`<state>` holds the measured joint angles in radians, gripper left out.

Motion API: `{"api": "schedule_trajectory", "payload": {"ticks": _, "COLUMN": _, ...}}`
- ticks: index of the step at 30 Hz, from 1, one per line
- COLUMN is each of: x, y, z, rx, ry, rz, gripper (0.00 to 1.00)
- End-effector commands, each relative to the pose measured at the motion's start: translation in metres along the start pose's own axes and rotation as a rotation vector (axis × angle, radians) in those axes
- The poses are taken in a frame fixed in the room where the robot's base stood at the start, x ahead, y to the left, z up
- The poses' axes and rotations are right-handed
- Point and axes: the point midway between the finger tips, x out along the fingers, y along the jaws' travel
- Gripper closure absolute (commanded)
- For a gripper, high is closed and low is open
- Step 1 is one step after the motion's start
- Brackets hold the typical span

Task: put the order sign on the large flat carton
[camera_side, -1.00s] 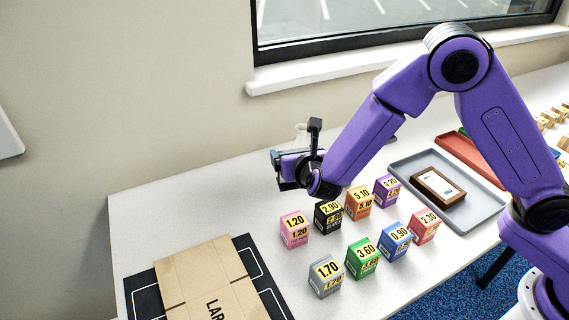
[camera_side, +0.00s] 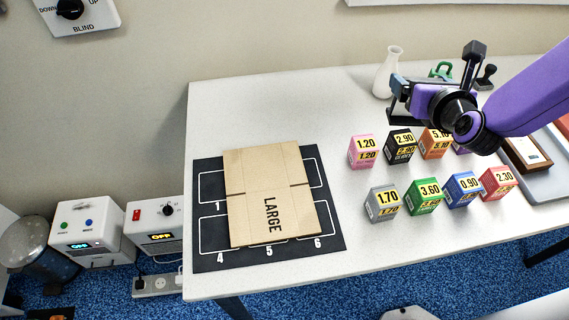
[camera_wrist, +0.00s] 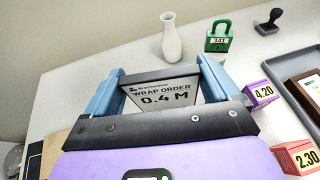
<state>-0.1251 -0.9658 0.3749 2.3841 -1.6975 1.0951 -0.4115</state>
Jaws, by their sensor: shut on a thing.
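The order sign (camera_wrist: 162,97), a white plate reading "WRAP ORDER 0.4 M" with a dark edge, is between the blue fingers of my gripper (camera_wrist: 160,82) in the wrist view. My gripper (camera_side: 397,104) is shut on it. In the side view the gripper is over the back of the table, behind the price blocks, and the sign's face cannot be read there. The large flat carton (camera_side: 258,190), brown and marked "LARGE", lies flat on a black numbered mat (camera_side: 210,240) at the left of the table. The gripper is to the right of the carton, apart from it.
Several price blocks stand in two rows right of the carton, including a pink one (camera_side: 363,152) and a grey one (camera_side: 382,203). A white vase (camera_side: 388,72), a green padlock-shaped thing (camera_wrist: 218,38) and a stamp (camera_wrist: 269,20) stand behind. The carton's top is bare.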

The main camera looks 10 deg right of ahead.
Motion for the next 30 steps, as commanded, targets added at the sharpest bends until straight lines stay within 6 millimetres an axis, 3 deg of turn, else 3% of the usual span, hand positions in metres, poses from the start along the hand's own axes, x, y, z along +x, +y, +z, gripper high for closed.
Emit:
{"api": "schedule_trajectory", "payload": {"ticks": 9, "x": -0.074, "y": 0.094, "z": -0.021, "rx": -0.131, "ry": 0.0, "rz": 0.329, "gripper": 0.56}}
{"api": "schedule_trajectory", "payload": {"ticks": 15, "x": -0.115, "y": 0.129, "z": -0.034, "rx": -0.197, "ry": 0.001, "rz": 0.479, "gripper": 0.56}}
{"api": "schedule_trajectory", "payload": {"ticks": 18, "x": -0.125, "y": 0.138, "z": -0.038, "rx": -0.213, "ry": 0.001, "rz": 0.514, "gripper": 0.56}}
{"api": "schedule_trajectory", "payload": {"ticks": 23, "x": -0.12, "y": 0.152, "z": -0.042, "rx": -0.221, "ry": 0.0, "rz": 0.527, "gripper": 0.56}}
{"api": "schedule_trajectory", "payload": {"ticks": 30, "x": -0.09, "y": 0.191, "z": -0.052, "rx": -0.22, "ry": 0.0, "rz": 0.525, "gripper": 0.56}}
